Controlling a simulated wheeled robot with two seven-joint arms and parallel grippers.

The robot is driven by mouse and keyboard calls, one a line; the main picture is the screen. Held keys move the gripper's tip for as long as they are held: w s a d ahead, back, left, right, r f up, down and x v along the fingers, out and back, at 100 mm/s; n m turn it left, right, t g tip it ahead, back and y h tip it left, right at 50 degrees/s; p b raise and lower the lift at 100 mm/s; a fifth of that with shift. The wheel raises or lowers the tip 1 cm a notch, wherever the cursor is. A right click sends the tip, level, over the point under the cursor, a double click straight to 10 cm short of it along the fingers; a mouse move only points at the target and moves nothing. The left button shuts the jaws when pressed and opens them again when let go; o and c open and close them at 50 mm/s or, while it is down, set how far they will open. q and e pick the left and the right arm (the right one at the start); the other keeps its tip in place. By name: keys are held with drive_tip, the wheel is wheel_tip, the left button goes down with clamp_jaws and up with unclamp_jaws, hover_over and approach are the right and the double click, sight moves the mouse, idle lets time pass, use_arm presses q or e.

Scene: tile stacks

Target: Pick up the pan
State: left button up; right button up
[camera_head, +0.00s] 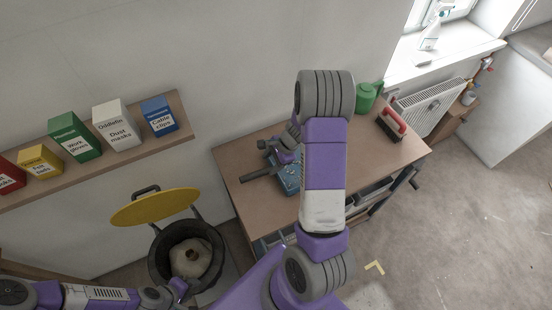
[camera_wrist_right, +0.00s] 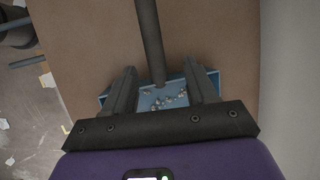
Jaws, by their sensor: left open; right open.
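The blue pan (camera_head: 288,186) lies on the brown workbench, partly hidden by my right arm in the head view. Its dark handle (camera_head: 256,174) points left there. The right wrist view shows the pan (camera_wrist_right: 162,97) with small pale bits in it, and its handle (camera_wrist_right: 149,35) running away between the fingertips. My right gripper (camera_wrist_right: 160,70) is open over the pan, a finger on either side of the handle's base; contact cannot be told. It also shows in the head view (camera_head: 282,158). My left gripper (camera_head: 179,289) is low at the left, by the black bin, away from the pan.
The workbench (camera_head: 235,157) also holds a green can (camera_head: 366,97) and a red-handled brush (camera_head: 392,122). A black bin (camera_head: 160,265) with a raised yellow lid (camera_head: 155,207) stands left of it. A wall shelf (camera_head: 180,118) carries several labelled boxes. Floor at right is mostly clear.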

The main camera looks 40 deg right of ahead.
sight(266, 170)
drive_tip(key=shift+s+a+f, duration=0.2)
drive_tip(key=shift+f, duration=0.2)
drive_tip(key=shift+s+a+f, duration=0.15)
drive_tip(key=shift+f, duration=0.25)
drive_tip(key=x, duration=0.5)
drive_tip(key=shift+w+a+b, duration=0.15)
drive_tip(key=shift+w+b, duration=0.1)
drive_tip(key=shift+b, duration=0.05)
drive_tip(key=shift+w, duration=0.1)
drive_tip(key=shift+c, duration=0.5)
clamp_jaws()
